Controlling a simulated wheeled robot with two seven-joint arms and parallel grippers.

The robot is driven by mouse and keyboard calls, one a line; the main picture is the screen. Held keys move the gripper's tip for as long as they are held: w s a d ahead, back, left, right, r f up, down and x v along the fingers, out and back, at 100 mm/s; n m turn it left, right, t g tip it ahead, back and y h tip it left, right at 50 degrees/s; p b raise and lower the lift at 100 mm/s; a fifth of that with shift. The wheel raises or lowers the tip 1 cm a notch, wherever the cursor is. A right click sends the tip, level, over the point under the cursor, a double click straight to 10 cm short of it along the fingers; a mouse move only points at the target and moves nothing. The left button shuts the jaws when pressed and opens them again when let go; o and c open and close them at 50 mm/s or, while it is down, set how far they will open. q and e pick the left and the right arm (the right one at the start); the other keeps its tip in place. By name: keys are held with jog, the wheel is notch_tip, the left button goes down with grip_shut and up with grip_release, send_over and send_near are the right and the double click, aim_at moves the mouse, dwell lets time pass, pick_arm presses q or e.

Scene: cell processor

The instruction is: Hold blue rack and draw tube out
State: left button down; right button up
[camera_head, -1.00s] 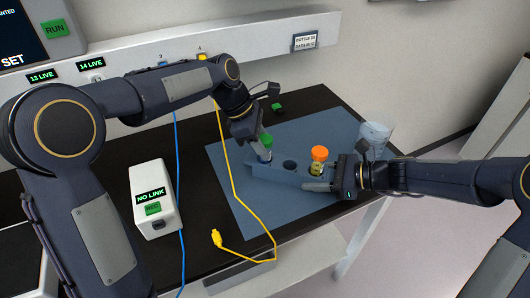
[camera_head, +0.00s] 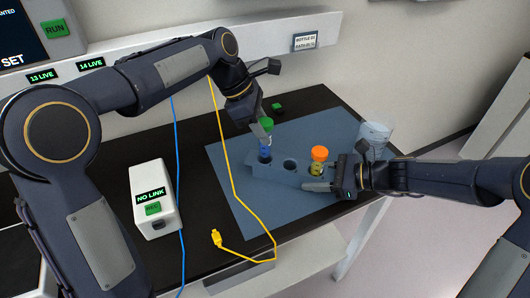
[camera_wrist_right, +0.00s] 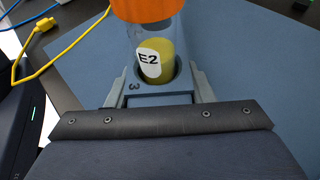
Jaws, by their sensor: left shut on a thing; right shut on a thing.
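The blue rack (camera_head: 276,173) lies on the blue mat, with an empty hole in its middle. My right gripper (camera_head: 322,186) is shut on the rack's right end; in the right wrist view its fingers (camera_wrist_right: 159,92) straddle that end. An orange-capped tube (camera_head: 319,154) stands there, with an "E2" label in the right wrist view (camera_wrist_right: 149,65). My left gripper (camera_head: 262,127) is shut on the green-capped tube (camera_head: 265,147) at the rack's left end. That tube is upright and raised, its blue part showing; I cannot tell whether its bottom is clear of the hole.
A clear container (camera_head: 374,138) stands at the mat's right edge. A white "NO LINK" box (camera_head: 152,200) and a blue cable (camera_head: 181,190) are on the left. A yellow cable (camera_head: 232,185) crosses the mat's left side. A small green-topped item (camera_head: 278,107) lies behind the mat.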

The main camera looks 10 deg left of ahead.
pick_arm(q)
jog(key=shift+r, duration=0.8)
jog(key=shift+r, duration=3.5)
pick_arm(e)
jog(key=o, duration=1.6)
jog(key=shift+c, duration=0.2)
